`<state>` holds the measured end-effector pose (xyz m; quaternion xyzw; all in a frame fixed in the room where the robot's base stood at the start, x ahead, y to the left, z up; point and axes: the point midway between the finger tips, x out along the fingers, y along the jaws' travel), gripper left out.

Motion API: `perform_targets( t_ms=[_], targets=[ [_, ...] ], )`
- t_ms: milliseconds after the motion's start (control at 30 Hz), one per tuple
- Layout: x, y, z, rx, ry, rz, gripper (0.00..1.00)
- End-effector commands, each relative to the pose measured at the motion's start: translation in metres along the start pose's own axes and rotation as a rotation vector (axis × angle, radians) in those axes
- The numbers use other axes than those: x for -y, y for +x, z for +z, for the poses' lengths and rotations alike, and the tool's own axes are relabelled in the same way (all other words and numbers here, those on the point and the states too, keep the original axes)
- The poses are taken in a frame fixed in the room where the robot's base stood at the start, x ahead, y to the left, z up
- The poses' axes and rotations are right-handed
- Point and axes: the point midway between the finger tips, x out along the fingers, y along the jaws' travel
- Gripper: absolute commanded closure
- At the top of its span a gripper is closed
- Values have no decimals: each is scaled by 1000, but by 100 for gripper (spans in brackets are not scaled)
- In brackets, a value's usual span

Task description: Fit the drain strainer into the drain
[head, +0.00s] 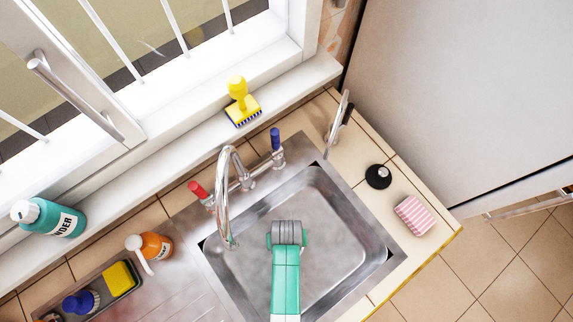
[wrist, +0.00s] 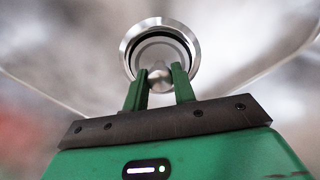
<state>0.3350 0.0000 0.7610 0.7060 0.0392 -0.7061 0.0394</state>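In the wrist view, my gripper (wrist: 159,78) has its two green fingers close on both sides of the round metal knob of the drain strainer (wrist: 160,72). The fingers appear shut on that knob. Beyond the knob is a pale round disc inside a shiny metal ring, which looks like the drain (wrist: 129,50). A dark band shows between disc and ring, and I cannot tell whether the strainer is seated. In the head view, my green arm reaches over the steel sink basin (head: 330,210). It hides the gripper, strainer and drain.
The chrome faucet (head: 226,195) arches over the basin's left side, near my arm. A black stopper-like disc (head: 378,177) and a pink striped sponge (head: 414,215) lie on the right counter. An orange bottle (head: 155,245) and a sponge tray (head: 120,283) stand at left.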

Motion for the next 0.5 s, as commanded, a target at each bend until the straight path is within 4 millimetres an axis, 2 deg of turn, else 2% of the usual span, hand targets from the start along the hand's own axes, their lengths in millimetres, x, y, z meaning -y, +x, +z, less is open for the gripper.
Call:
perform_targets(
  t_ms=[33, 100, 133, 367, 500],
  targets=[
    [0, 0, 0, 0, 0, 0, 64],
    [0, 0, 0, 0, 0, 0, 51],
    [0, 0, 0, 0, 0, 0, 49],
    [0, 0, 0, 0, 0, 0, 49],
    [0, -18, -1, -3, 0, 0, 49]
  ],
)
